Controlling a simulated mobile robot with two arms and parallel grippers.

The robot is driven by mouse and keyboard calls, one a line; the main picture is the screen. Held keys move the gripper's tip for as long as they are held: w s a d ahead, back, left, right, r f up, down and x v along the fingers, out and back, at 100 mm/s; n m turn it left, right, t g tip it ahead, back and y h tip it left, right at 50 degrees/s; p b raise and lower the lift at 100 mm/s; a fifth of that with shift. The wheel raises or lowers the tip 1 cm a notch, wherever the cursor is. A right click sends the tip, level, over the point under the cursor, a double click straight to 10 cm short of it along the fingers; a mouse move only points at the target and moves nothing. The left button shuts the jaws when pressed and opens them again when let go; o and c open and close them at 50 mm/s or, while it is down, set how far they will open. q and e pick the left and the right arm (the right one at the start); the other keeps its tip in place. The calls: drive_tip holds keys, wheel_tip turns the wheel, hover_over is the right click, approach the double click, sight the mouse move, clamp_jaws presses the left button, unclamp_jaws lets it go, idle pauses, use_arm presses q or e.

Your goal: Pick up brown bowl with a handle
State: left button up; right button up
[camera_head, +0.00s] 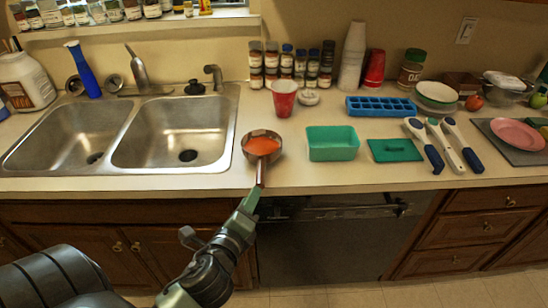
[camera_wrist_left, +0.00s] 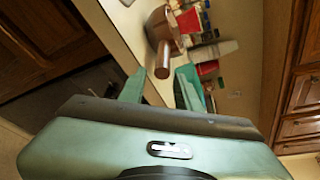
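The brown bowl (camera_head: 250,154) sits on the counter just right of the sink, with something orange inside. Its handle (camera_head: 261,174) points toward the counter's front edge. In the left wrist view the bowl (camera_wrist_left: 157,24) is at the top, with its handle (camera_wrist_left: 163,60) pointing toward my gripper. My left gripper (camera_head: 251,197) is at the handle's near end. In the left wrist view its two fingers (camera_wrist_left: 160,86) are apart, with the handle's end lying between them in the picture. Whether either finger touches the handle cannot be told. My right gripper is not in view.
A double sink (camera_head: 120,135) lies to the left. A teal container (camera_head: 333,145), a green lid (camera_head: 395,150) and several handled utensils (camera_head: 447,145) are to the right. A red cup (camera_head: 284,98) stands behind the bowl. The counter's front edge (camera_head: 310,187) is close to my gripper.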

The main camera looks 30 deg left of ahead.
sight(259, 171)
use_arm(q)
drive_tip(key=x, duration=0.2)
drive_tip(key=p+x, duration=0.1)
drive_tip(key=x, duration=0.3)
drive_tip(key=shift+w+a+r, duration=0.2)
drive_tip(key=shift+w+r, duration=0.05)
drive_tip(key=shift+r, duration=0.15)
drive_tip(key=shift+w+a+p, duration=0.1)
drive_tip(key=shift+w+p, duration=0.35)
drive_tip(key=shift+w, duration=0.05)
drive_tip(key=p+x, duration=0.1)
drive_tip(key=x, duration=0.2)
drive_tip(key=shift+w+a+f, duration=0.1)
drive_tip(key=shift+w+a, duration=0.15)
drive_tip(key=shift+w+a+f, duration=0.1)
drive_tip(key=shift+w+f, duration=0.1)
drive_tip(key=shift+w, duration=0.25)
drive_tip(key=shift+s, duration=0.1)
clamp_jaws()
drive_tip(key=shift+r, duration=0.1)
